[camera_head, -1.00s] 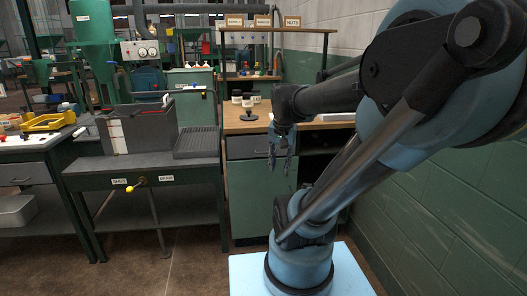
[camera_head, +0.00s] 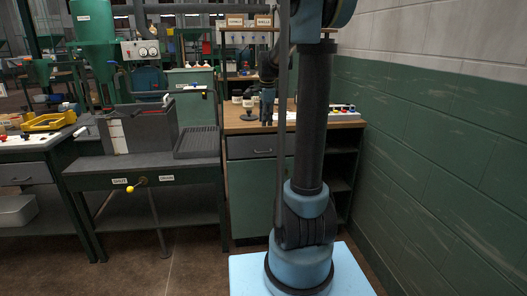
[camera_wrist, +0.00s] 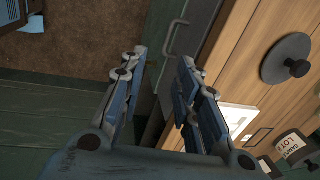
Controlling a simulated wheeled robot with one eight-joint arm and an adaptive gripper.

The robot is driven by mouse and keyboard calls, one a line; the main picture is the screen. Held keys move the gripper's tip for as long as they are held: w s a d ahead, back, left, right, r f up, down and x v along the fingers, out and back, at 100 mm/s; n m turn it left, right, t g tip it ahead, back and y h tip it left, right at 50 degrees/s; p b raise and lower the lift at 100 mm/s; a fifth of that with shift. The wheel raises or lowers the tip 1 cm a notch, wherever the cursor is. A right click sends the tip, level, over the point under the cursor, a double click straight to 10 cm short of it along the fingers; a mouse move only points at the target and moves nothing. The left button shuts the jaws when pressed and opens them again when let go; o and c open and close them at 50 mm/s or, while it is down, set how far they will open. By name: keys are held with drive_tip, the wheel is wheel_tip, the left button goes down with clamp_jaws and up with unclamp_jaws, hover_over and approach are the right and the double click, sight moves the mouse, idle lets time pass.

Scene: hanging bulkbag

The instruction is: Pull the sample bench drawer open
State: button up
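The sample bench drawer (camera_head: 250,146) is a grey front under the wooden top, and it looks shut in the head view. Its bar handle (camera_head: 262,152) shows on the front; in the wrist view the handle (camera_wrist: 177,36) lies just beyond my fingertips, nearer the right finger. My gripper (camera_wrist: 160,72) is open, with a clear gap between its fingers and nothing in it. I see no contact with the handle.
The wooden bench top (camera_head: 236,126) holds a black round-based object (camera_wrist: 287,58), a white sheet (camera_wrist: 236,120) and a labelled pot (camera_wrist: 292,147). A green wall (camera_head: 430,150) closes off the right. A grey workbench (camera_head: 145,165) stands left. Floor is open in front.

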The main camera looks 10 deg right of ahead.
drive_tip(key=w, duration=0.2)
approach(264, 153)
drive_tip(key=shift+m, duration=0.4)
drive_tip(key=f, duration=0.2)
drive_tip(key=w+f, duration=0.1)
drive_tip(key=f, duration=0.2)
drive_tip(key=w+f, duration=0.1)
drive_tip(key=f, duration=0.1)
drive_tip(key=shift+a+f, duration=0.1)
drive_tip(key=shift+f, duration=0.05)
clamp_jaws()
